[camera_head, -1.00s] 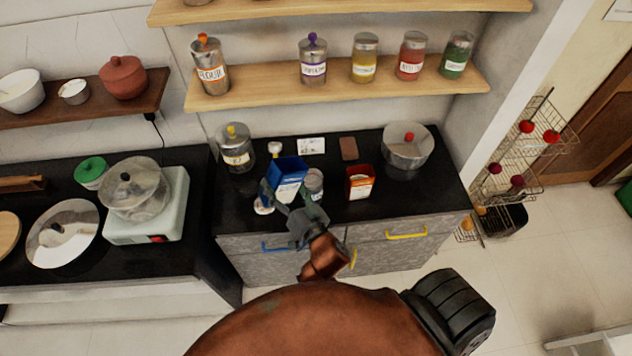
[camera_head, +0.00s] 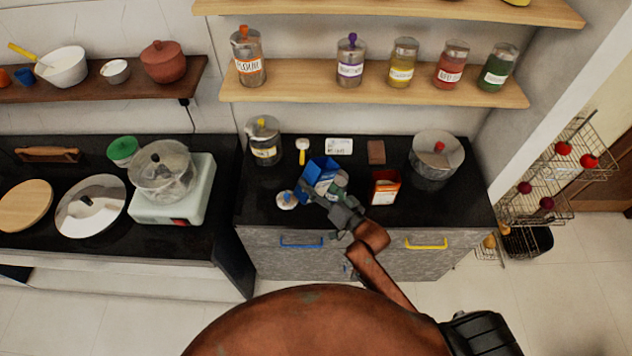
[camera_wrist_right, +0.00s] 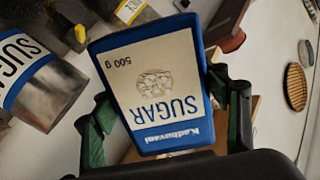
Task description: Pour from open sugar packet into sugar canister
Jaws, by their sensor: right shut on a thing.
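The blue and white sugar packet (camera_head: 320,173) is held over the counter by my right gripper (camera_head: 335,200). In the right wrist view the packet (camera_wrist_right: 158,85) is between the green fingers, its SUGAR label upside down. The steel sugar canister (camera_wrist_right: 42,82) with a blue and white label is beside the packet in that view. In the head view the canister is mostly hidden behind the packet and gripper. A round lid with a blue knob (camera_head: 286,199) lies on the counter left of the packet. My left gripper is not in view.
On the counter (camera_head: 265,205) stand a yellow-knobbed jar (camera_head: 263,142), an orange packet (camera_head: 384,187) and a steel pot (camera_head: 436,158). A white card (camera_head: 339,146) and a brown block (camera_head: 376,152) lie behind. Labelled jars stand on the wooden shelf (camera_head: 300,88) above.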

